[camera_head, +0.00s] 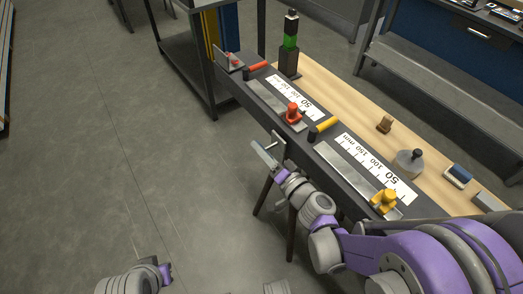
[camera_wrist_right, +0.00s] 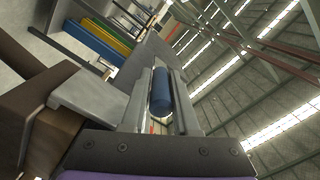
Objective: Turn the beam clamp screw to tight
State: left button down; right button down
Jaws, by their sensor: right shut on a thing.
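My right gripper (camera_head: 265,154) is at the front edge of the bench, beside a small upright grey plate (camera_head: 279,146). In the right wrist view its two grey fingers (camera_wrist_right: 163,78) are shut on a blue cylindrical handle (camera_wrist_right: 161,94), which lies lengthwise between them. A grey metal block (camera_wrist_right: 88,96) against a brown bar (camera_wrist_right: 42,120) is just left of the fingers; it looks like the clamp body. The screw thread cannot be made out. Part of my left arm shows at the bottom of the head view, without its fingers.
The bench top (camera_head: 345,115) carries an orange-red piece (camera_head: 292,113), a yellow piece (camera_head: 386,202), scales and a green-and-black post (camera_head: 289,48). A grey knobbed block (camera_head: 408,162) stands on the wood strip. The floor (camera_head: 110,130) left of the bench is clear.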

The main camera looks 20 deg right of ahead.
dwell(0.3)
jog(key=c, duration=0.7)
grip_release()
jog(key=shift+s, duration=0.1)
jog(key=v, duration=1)
jog(key=shift+s, duration=0.3)
